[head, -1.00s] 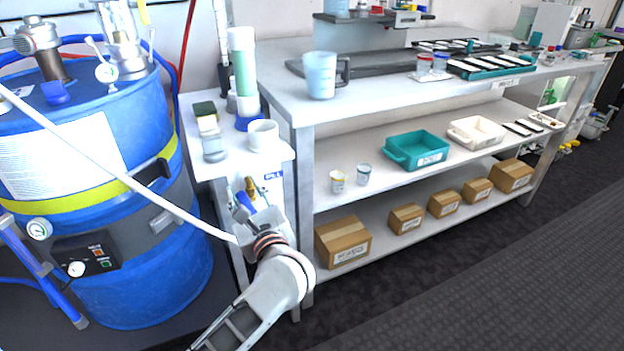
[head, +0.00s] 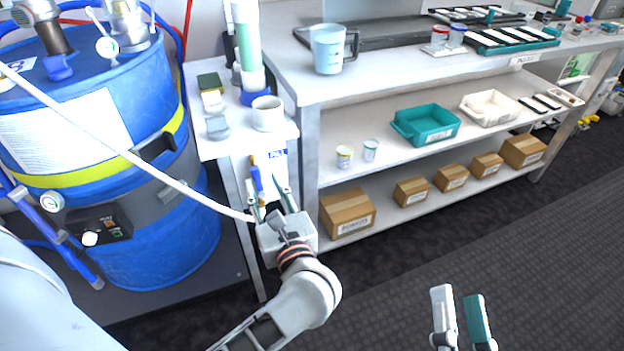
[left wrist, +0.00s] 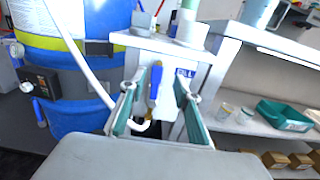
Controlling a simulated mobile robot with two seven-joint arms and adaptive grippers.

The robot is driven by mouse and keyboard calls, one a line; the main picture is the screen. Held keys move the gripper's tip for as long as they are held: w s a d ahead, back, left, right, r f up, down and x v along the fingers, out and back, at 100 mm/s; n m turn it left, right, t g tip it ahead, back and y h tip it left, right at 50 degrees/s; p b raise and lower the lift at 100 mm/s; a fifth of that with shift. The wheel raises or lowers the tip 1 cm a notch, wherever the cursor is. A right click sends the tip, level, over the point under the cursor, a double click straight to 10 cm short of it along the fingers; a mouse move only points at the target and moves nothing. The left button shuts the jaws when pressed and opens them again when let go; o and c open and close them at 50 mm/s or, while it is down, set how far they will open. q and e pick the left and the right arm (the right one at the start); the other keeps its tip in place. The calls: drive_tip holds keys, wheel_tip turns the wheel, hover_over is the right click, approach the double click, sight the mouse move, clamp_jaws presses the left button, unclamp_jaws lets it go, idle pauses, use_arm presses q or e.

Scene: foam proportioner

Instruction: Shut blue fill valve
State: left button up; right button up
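The left wrist view shows the same open fingers (left wrist: 157,100). My right gripper (head: 461,303) is open and empty at the bottom right, over the dark floor.
A blue drum (head: 100,150) stands left of the white stand (head: 215,148). A white hose (head: 130,157) runs from the upper left towards the left gripper. The steel shelving (head: 310,150) stands close on the right. The floor at right is clear.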

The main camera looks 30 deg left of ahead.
use_arm(q)
drive_tip(key=s+d+r+m+t+h+p, duration=0.15)
drive_tip(key=d+r+m+t+p, duration=0.3)
drive_tip(key=r+m+t, duration=0.55)
drive_tip(key=s+d+m+h+p, duration=0.1)
drive_tip(key=d+m+h, duration=0.3)
drive_tip(key=m, duration=0.6)
drive_tip(key=s+d+r+m+t+h+p, duration=0.1)
drive_tip(key=d+m+h, duration=0.3)
drive_tip(key=m+h, duration=0.4)
drive_tip(key=shift+s+d+m+p, duration=0.4)
drive_tip(key=shift+m+p, duration=0.35)
drive_tip(key=shift+m, duration=0.55)
use_arm(e)
wheel_tip(320, 180, up, 16)
drive_tip(key=n+t+y, duration=0.1)
drive_tip(key=shift+s+f+t+y, duration=0.15)
drive_tip(key=shift+s+t+y, duration=0.15)
drive_tip(key=shift+s+t, duration=0.15)
